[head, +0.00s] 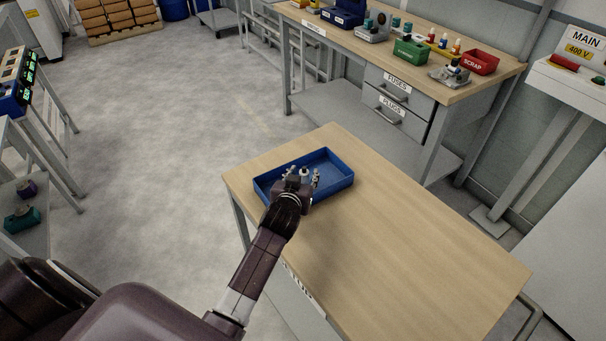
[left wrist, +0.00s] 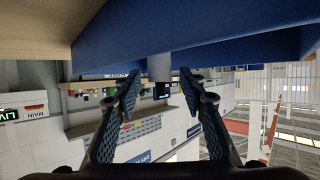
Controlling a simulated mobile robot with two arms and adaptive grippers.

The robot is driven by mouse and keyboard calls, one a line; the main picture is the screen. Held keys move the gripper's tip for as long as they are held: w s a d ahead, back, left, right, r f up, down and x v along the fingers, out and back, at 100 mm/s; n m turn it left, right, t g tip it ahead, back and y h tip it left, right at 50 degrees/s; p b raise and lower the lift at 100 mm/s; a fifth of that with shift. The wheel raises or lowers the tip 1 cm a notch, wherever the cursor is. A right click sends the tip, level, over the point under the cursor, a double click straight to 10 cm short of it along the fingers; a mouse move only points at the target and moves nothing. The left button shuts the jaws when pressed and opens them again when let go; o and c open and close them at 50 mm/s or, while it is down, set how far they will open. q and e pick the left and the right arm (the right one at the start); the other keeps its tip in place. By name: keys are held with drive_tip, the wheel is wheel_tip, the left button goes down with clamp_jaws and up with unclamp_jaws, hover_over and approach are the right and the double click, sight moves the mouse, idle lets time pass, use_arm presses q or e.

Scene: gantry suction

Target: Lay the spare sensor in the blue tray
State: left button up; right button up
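The blue tray (head: 335,160) lies at the far left corner of the wooden table. My left gripper (head: 303,174) reaches over its near side, with its fingers spread. A small grey cylinder, apparently the spare sensor (head: 305,171), shows between the fingers. In the left wrist view, which looks upside down, the sensor (left wrist: 159,68) has a dark end and seems to stand on the tray (left wrist: 225,45). There is a gap between it and each finger of the open gripper (left wrist: 160,78). Whether its base touches the tray floor is hard to tell. My right gripper is not in view.
The wooden table (head: 410,240) is bare right of the tray. A workbench (head: 460,95) behind holds a green bin (head: 410,50), a red scrap bin (head: 481,62) and several small items. A grey stand (head: 575,85) is at the right.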

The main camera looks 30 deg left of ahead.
use_arm(q)
drive_tip(key=shift+r, duration=0.2)
drive_tip(key=shift+s, duration=0.25)
drive_tip(key=v, duration=1.1)
drive_tip(key=shift+s+b, duration=0.2)
drive_tip(key=shift+b, duration=0.1)
drive_tip(key=shift+d, duration=0.1)
